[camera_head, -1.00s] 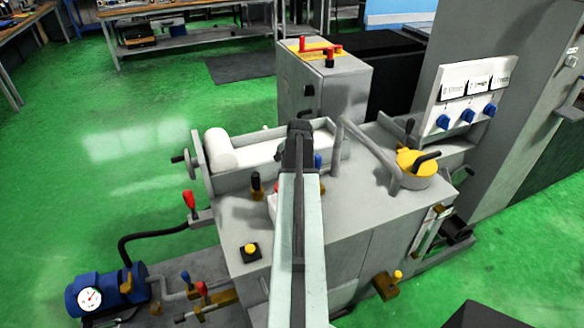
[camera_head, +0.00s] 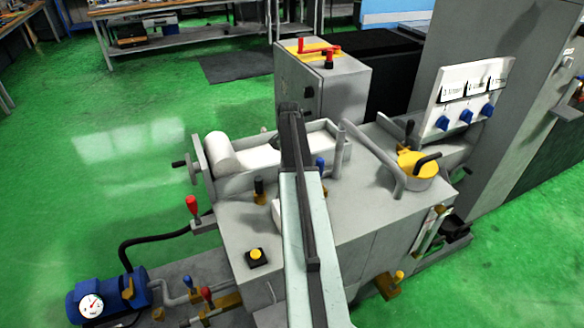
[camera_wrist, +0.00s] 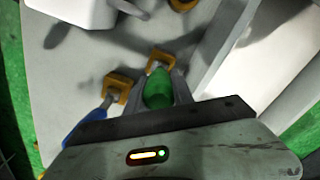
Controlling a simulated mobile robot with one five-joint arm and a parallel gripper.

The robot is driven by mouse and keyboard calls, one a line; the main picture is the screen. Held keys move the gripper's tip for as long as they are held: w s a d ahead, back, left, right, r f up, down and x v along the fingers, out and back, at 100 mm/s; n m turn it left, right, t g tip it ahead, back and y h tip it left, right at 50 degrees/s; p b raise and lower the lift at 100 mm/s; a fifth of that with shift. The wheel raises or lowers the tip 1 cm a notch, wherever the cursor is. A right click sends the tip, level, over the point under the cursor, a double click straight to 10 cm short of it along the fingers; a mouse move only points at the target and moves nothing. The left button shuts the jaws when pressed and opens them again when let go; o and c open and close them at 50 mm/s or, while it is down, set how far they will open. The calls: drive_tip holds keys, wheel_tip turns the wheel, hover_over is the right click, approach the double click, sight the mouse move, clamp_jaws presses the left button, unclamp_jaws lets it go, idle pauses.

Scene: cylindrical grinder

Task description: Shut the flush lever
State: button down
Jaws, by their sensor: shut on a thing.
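A lever with a green handle (camera_wrist: 158,89) rises from an orange-yellow base (camera_wrist: 160,60) in the wrist view. My gripper (camera_wrist: 161,92) has a finger on each side of this handle and is shut on it. No label shows, so I cannot tell by name whether it is the flush lever. In the head view my arm hides the green handle and the fingertips. A blue-handled lever (camera_wrist: 82,128) on its own yellow base stands just to the left in the wrist view. A blue handle (camera_head: 320,165) also shows beside my arm in the head view.
A black lever (camera_head: 259,187) and a yellow button (camera_head: 255,254) are on the grey machine top. A red-knobbed lever (camera_head: 192,206) is at its left edge. A yellow-topped unit (camera_head: 416,163) with a bent pipe stands at the right. Green floor is open at left.

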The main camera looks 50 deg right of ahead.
drive_tip(key=shift+s+d, duration=0.15)
drive_tip(key=shift+s, duration=0.1)
drive_tip(key=c, duration=1.1)
unclamp_jaws()
drive_tip(key=shift+w, duration=0.1)
wheel_tip(320, 180, up, 8)
drive_tip(key=p, duration=0.8)
drive_tip(key=shift+w, duration=0.1)
drive_tip(key=shift+f, duration=0.15)
